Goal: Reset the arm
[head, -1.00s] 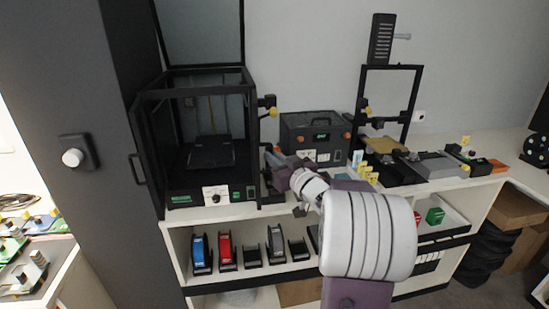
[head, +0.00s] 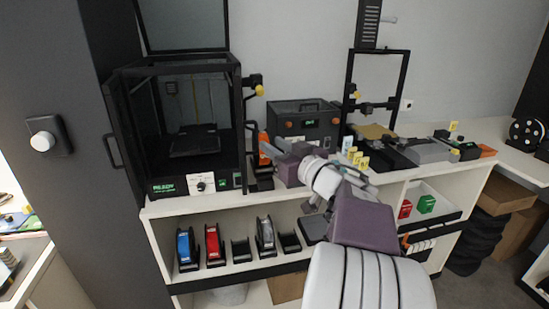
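My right arm comes in from the lower right, with large white and purple links in front of the shelf. My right gripper (head: 273,152) is at the worktop's level, between the 3D printer (head: 185,135) and the dark control box (head: 303,126). It points left, and its fingers are small and partly hidden by the wrist, so I cannot tell if they are open or shut. A small orange part (head: 263,142) shows beside the fingertips; I cannot tell whether they touch it. My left gripper is not in view.
Below the worktop (head: 165,207), a shelf holds a blue spool (head: 186,249), a red spool (head: 214,244) and a grey one (head: 265,236). Several yellow tags (head: 361,158) and a black frame machine (head: 378,105) stand to the right. A tall dark cabinet (head: 60,200) bounds the left.

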